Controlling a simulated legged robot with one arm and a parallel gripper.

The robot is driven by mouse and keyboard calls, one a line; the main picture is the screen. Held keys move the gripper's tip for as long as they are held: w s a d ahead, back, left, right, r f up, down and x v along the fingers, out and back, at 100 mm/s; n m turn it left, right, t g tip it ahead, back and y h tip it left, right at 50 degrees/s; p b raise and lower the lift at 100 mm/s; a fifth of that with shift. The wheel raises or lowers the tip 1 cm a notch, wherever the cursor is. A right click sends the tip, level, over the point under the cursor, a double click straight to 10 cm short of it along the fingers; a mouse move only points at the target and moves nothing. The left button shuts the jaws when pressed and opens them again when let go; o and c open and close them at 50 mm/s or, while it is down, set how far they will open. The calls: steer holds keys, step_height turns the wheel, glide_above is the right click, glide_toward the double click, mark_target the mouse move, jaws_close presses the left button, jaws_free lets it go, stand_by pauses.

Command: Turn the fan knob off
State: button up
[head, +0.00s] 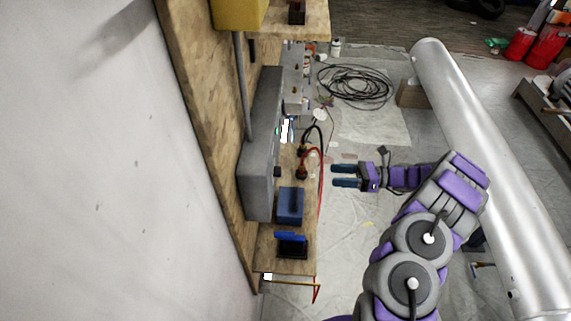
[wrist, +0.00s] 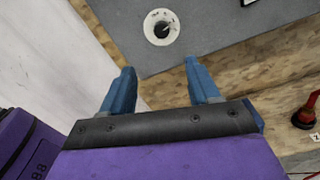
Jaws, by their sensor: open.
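A knob (wrist: 161,28) with a dark centre on a round white dial shows at the top of the wrist view, on a grey panel (wrist: 228,28). In the head view, a long grey box (head: 262,145) is fixed to the wooden board; I cannot make out the knob there. My gripper (head: 335,176) has blue fingers pointing left towards the box, with a clear gap between. In the wrist view, my gripper (wrist: 160,68) has its fingers apart with nothing between them. The knob appears beyond the fingertips, roughly centred between them, and not touched.
A wooden shelf (head: 267,262) below the box holds a blue block (head: 290,205), a black tray (head: 291,250), and red and black cables (head: 308,155). A silver pipe (head: 480,150) runs along the right. Coiled cable (head: 357,86) lies on the floor behind.

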mark_target(278, 172)
steer(key=a+p, duration=0.2)
steer(key=a, duration=1.5)
steer(key=shift+w+a+f, duration=0.15)
steer(key=shift+w, duration=0.25)
steer(key=shift+c, duration=0.4)
steer(key=c, duration=1)
steer(key=shift+o, duration=0.2)
